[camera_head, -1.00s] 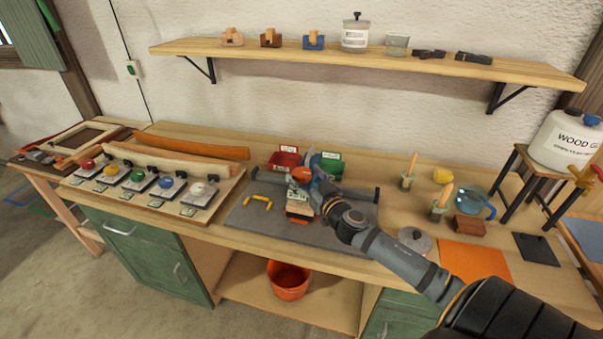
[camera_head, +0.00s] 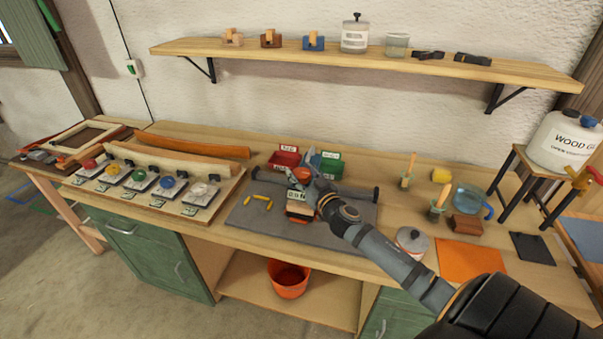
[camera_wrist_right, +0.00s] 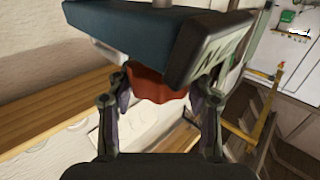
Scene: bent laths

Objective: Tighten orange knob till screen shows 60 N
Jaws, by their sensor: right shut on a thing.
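The clamping device has a dark teal body and a grey face with a screen, seen close in the right wrist view (camera_wrist_right: 215,50). In the head view its small screen (camera_head: 297,195) shows a digit reading too small to read surely. The orange knob (camera_wrist_right: 157,88) is below the body in the wrist view, between the fingers of my right gripper (camera_wrist_right: 160,100), which is shut on it. In the head view the right gripper (camera_head: 312,185) is at the device over the grey mat (camera_head: 345,225). My left gripper is not in view.
Yellow pieces (camera_head: 258,201) lie on the mat left of the device. Red (camera_head: 286,160) and green (camera_head: 330,168) bins stand behind. A board with several coloured knobs (camera_head: 225,205) is at left. A lidded pot (camera_head: 411,242) and a blue jug (camera_head: 473,200) are at right.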

